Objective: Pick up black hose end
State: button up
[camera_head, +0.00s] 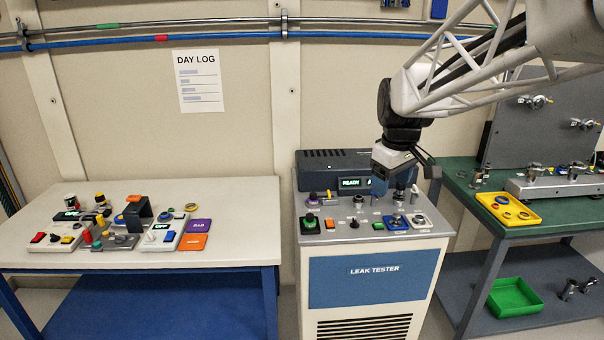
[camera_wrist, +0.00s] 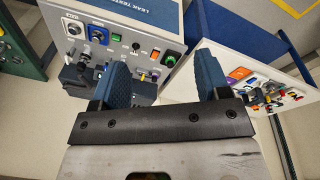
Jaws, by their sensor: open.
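I cannot surely pick out the black hose end in either view. Small dark fittings and knobs, including a black knob (camera_head: 354,223), stand on the top of the leak tester (camera_head: 372,285), and some of this top is hidden behind my gripper. My gripper (camera_head: 391,184) hangs over the back right of the tester top, in front of its dark display unit (camera_head: 325,172). In the wrist view my gripper (camera_wrist: 165,68) has its two blue fingers wide apart, with nothing between them. The tester top (camera_wrist: 107,42) shows beyond the left finger.
A white table (camera_head: 35,205) at the left bears several switch boxes and coloured blocks. A green bench (camera_head: 530,243) at the right bears a yellow tray (camera_head: 483,196) and metal fittings. A green bin (camera_head: 514,298) is on its lower shelf. The air above the tester's front is clear.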

jog(key=w+d+f+n, duration=0.1)
jog(key=w+d+n, duration=0.3)
jog(key=w, duration=1)
jog(key=n+g, duration=0.2)
jog(key=n, duration=0.6)
send_over(400, 188)
jog(key=w, duration=0.1)
jog(key=f, duration=1.2)
jog(key=d+f, duration=0.1)
jog(key=f, duration=0.6)
jog(key=shift+w, duration=0.2)
jog(key=shift+w+d+f, duration=0.15)
jog(key=shift+w+f, duration=0.05)
jog(key=shift+f, duration=0.15)
jog(key=shift+f, duration=1.25)
jog(key=shift+s+f, duration=0.1)
jog(key=shift+f, duration=2.5)
